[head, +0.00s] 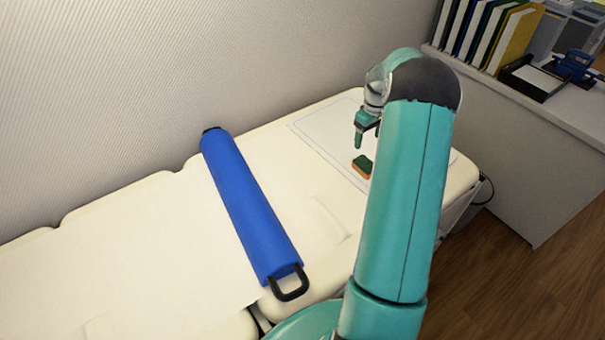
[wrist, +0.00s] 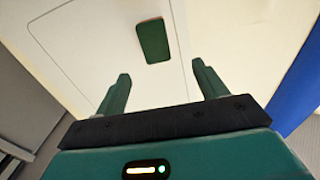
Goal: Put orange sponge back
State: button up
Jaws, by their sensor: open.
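The orange sponge (head: 361,169) has a dark green top and an orange lower edge. It lies on the white couch top (head: 325,110), on a pale outlined sheet (head: 318,131). My gripper (head: 367,143) is above the couch close to the sponge, pointing down. In the wrist view my gripper (wrist: 157,82) has its two green fingers wide apart with nothing between them. The sponge is not held.
A long blue bolster (head: 245,205) with a black handle lies across the couch, left of the sponge. A grey desk (head: 525,130) at the right holds binders (head: 485,30), a black tray (head: 533,78) and a blue hole punch (head: 573,66). The wall borders the couch's far side.

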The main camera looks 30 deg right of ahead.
jog(key=s+a+r+t+h, duration=0.1)
jog(key=s+a+r+t, duration=0.15)
jog(key=a+r, duration=1.9)
jog(key=s+a+r+m+t+y, duration=0.1)
jog(key=s+a+r+t, duration=0.1)
jog(key=s+a, duration=1.8)
jog(key=shift+a+t, duration=0.25)
jog(key=shift+t, duration=0.2)
jog(key=shift+s, duration=0.1)
